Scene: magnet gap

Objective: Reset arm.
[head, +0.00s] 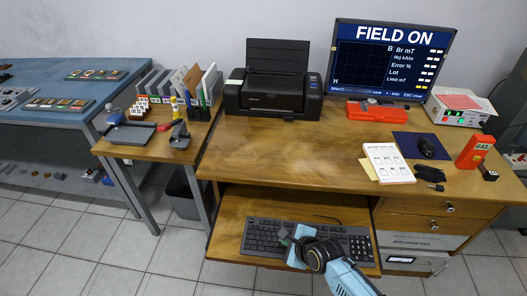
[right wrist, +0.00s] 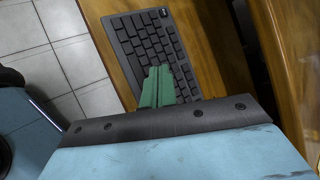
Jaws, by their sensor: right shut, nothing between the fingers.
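My right gripper (head: 286,236) is over the left half of the black keyboard (head: 264,240) on the pull-out tray (head: 228,213), in the head view. In the right wrist view its green fingers (right wrist: 157,86) are closed together with nothing between them. The keyboard (right wrist: 140,40) lies behind the fingertips there. I cannot tell whether the fingertips touch the keys. My right arm comes in from the bottom of the head view. My left gripper is not in view.
The wooden desk (head: 290,150) holds a printer (head: 272,92), a monitor (head: 388,62) reading FIELD ON, an orange-red case (head: 376,111), a notepad (head: 388,162), a mouse (head: 427,148) and a red device (head: 475,151). The desk edge overhangs the tray. A side table (head: 150,152) stands left.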

